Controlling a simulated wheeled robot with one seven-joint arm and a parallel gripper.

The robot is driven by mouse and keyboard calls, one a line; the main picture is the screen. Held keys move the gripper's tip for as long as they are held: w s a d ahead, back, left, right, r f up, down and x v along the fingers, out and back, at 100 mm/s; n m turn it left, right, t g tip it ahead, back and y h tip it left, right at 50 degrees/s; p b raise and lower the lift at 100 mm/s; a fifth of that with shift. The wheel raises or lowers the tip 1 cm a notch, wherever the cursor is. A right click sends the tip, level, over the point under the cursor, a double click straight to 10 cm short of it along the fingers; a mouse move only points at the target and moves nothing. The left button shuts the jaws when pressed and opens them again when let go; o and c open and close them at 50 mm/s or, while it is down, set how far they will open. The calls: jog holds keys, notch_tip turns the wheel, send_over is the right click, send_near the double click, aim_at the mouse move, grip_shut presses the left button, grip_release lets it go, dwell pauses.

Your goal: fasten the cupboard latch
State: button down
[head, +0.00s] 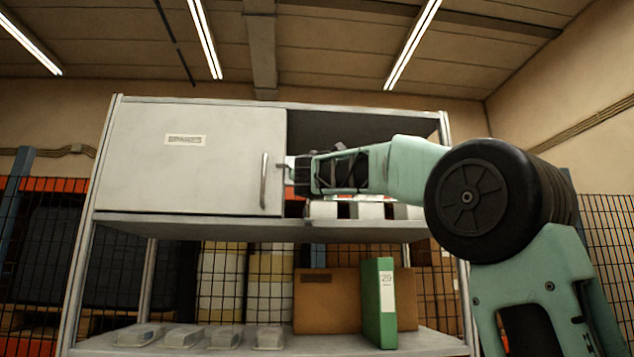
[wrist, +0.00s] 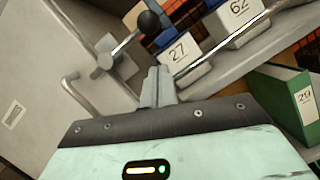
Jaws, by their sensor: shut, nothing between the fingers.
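The cupboard's pale grey door (head: 190,150) stands over the left part of the upper shelf, with a bar handle (head: 264,180) near its right edge. In the wrist view, the latch is a metal lever with a black ball knob (wrist: 148,22), on a mount (wrist: 105,62) by the door's edge. The lever slants up and right from the mount; whether it is engaged I cannot tell. My gripper (head: 294,170) is at the door's right edge, in front of the opening. In the wrist view its fingers (wrist: 157,78) are together and empty, below the knob and apart from it.
Boxes numbered 27 (wrist: 177,55) and 62 (wrist: 238,20) sit on the shelf right of the door. A green binder (head: 378,300) and brown carton (head: 325,302) stand on the lower shelf, with several small pale items to their left. The upper right compartment is open.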

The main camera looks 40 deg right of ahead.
jog(key=b+v, duration=0.3)
jog(key=v, duration=0.6)
jog(key=shift+d, duration=0.15)
jog(key=shift+s, duration=0.1)
